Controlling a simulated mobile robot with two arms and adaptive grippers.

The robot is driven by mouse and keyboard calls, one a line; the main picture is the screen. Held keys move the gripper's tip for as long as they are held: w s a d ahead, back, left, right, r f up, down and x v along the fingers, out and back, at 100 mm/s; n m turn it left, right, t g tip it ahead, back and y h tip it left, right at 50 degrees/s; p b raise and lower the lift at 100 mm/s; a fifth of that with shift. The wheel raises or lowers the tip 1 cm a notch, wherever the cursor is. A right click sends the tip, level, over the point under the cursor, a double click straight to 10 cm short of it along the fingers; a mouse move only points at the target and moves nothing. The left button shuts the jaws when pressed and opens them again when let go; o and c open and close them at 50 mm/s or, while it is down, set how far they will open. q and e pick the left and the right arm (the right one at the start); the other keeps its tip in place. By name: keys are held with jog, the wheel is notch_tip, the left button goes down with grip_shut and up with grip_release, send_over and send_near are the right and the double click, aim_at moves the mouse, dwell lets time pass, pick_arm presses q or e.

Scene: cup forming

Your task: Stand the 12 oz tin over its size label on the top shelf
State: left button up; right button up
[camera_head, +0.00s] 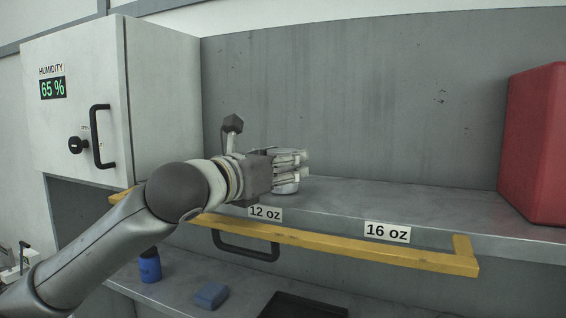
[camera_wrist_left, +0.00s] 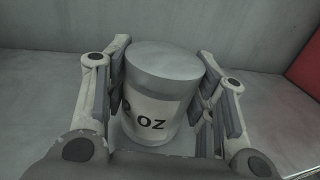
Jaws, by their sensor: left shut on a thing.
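The tin is a grey metal cylinder with a pale label; in the left wrist view the tin (camera_wrist_left: 165,72) stands between my fingers, its label showing "oz" with the number mostly hidden. In the head view only a lower part of the tin (camera_head: 286,187) shows under my fingers, at the top shelf (camera_head: 350,200). My left gripper (camera_head: 303,165) is shut on the tin, above and behind the "12 oz" label (camera_head: 265,213) on the shelf edge. I cannot tell whether the tin's base touches the shelf. My right gripper is not in view.
The "16 oz" label (camera_head: 387,232) is further right on the edge. A yellow rail (camera_head: 350,246) runs below the edge. A red box (camera_head: 535,145) stands at the right end. A white humidity cabinet (camera_head: 160,100) is at left. The shelf between tin and red box is clear.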

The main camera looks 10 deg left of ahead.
pick_arm(q)
jog(key=shift+f, duration=0.1)
jog(key=o, duration=1.1)
jog(key=shift+w+f, duration=0.1)
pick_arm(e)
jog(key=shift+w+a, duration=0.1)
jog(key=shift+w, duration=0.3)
pick_arm(q)
jog(key=shift+r, duration=0.2)
jog(key=shift+s+a+f, duration=0.1)
jog(key=shift+s, duration=0.25)
jog(key=b+v, duration=0.4)
jog(key=v, duration=0.7)
jog(key=shift+s+b, duration=0.15)
jog(key=shift+b, duration=0.15)
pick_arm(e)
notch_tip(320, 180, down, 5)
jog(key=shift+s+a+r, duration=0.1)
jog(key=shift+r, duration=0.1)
